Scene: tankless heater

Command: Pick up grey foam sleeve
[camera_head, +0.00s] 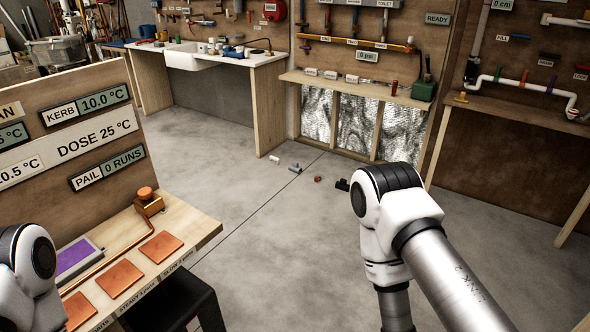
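A small grey piece (295,169) lies on the concrete floor near the middle of the view. It may be the grey foam sleeve, but it is too small to tell for sure. Part of my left arm shows at the lower left corner and my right arm bends at the right of the view. The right forearm points down and leaves the bottom edge. Neither gripper is in view, so what they hold cannot be seen.
A white piece (275,159), a reddish-brown ring (317,178) and a black fitting (342,184) lie near the grey piece. A wooden bench (205,226) with copper plates stands at left, a black stool (172,302) before it. The middle floor is open.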

